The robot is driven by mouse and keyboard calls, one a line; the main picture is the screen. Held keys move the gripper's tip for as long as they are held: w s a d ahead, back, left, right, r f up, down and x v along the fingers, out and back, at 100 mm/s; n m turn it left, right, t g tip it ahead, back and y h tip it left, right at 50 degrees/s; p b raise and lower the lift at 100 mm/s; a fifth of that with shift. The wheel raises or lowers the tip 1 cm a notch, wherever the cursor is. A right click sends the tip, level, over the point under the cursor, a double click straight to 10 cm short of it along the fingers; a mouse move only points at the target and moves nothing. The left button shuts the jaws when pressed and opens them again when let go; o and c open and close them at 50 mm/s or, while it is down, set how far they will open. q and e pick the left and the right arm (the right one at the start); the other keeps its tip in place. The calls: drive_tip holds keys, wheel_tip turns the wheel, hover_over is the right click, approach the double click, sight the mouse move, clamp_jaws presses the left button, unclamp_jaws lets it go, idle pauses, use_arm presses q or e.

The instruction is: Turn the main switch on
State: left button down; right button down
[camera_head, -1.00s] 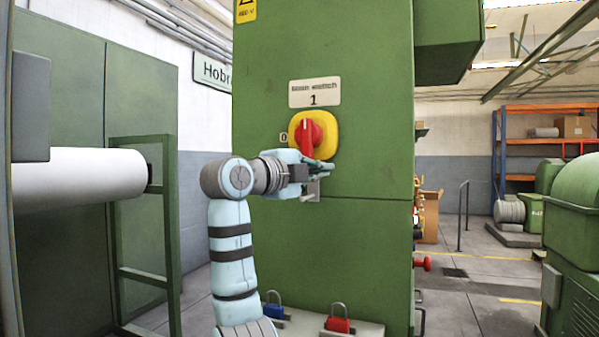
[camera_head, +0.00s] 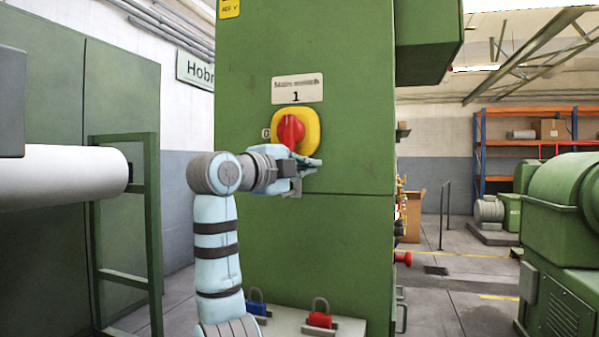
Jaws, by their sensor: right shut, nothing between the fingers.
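The main switch is a red rotary handle (camera_head: 291,131) on a yellow plate (camera_head: 313,128), fixed to the front of a green cabinet (camera_head: 347,145). A label plate (camera_head: 297,89) with a "1" is above it, and a "0" is at its left. The handle looks roughly upright, but its lower part is hidden, so its exact angle is hard to tell. My right gripper (camera_head: 313,164) is shut and empty at the lower edge of the switch, overlapping it in the picture. Whether it touches the handle cannot be told. My left gripper is not in view.
A red padlock (camera_head: 319,319) and a blue padlock (camera_head: 256,307) are on a ledge at the cabinet's foot. A white roll (camera_head: 70,178) in a green frame stands at the left. Green machinery (camera_head: 565,230) stands at the right, with open floor between.

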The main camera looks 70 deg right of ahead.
use_arm(q)
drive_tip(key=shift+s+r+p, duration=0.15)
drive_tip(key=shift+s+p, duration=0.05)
drive_tip(key=shift+p, duration=0.15)
use_arm(e)
drive_tip(key=a, duration=0.9)
drive_tip(key=shift+a, duration=0.2)
drive_tip(key=shift+w, duration=0.25)
